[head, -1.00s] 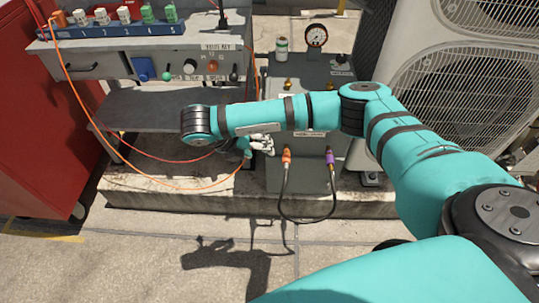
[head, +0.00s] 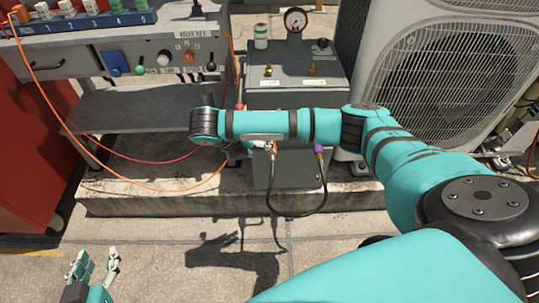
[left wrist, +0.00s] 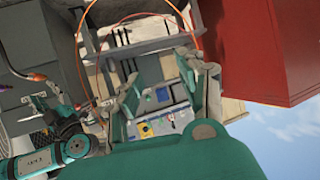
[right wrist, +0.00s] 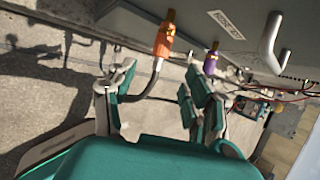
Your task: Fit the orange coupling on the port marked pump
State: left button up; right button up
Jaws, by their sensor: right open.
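The orange coupling (right wrist: 165,35) hangs on a dark hose at the front of a grey box (head: 300,98); in the head view (head: 275,148) my right arm partly covers it. My right gripper (right wrist: 160,90) is open and empty, its fingers to either side of the hose just below the coupling. A purple coupling (right wrist: 211,62) is on the hose's other end, further right on the box (head: 319,150). Two brass fittings (head: 267,72) (head: 313,70) stand on the box top; I cannot read which is marked pump. My left gripper (head: 96,257) is open and empty, low over the paving.
A gauge (head: 295,20) and a small can (head: 261,37) stand at the back of the box. A condenser unit (head: 425,70) blocks the right. The paving in front is clear.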

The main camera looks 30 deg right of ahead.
pick_arm(q)
notch_tip(320, 180, up, 12)
jog(key=w+d+t+h+b, duration=0.2)
jog(key=t, duration=0.5)
jog(key=shift+w+d, duration=0.2)
pick_arm(e)
jog(key=x, duration=0.7)
jog(key=shift+f, duration=0.15)
pick_arm(q)
jog(key=shift+f, duration=0.1)
pick_arm(e)
jog(key=shift+d, duration=0.1)
grip_shut()
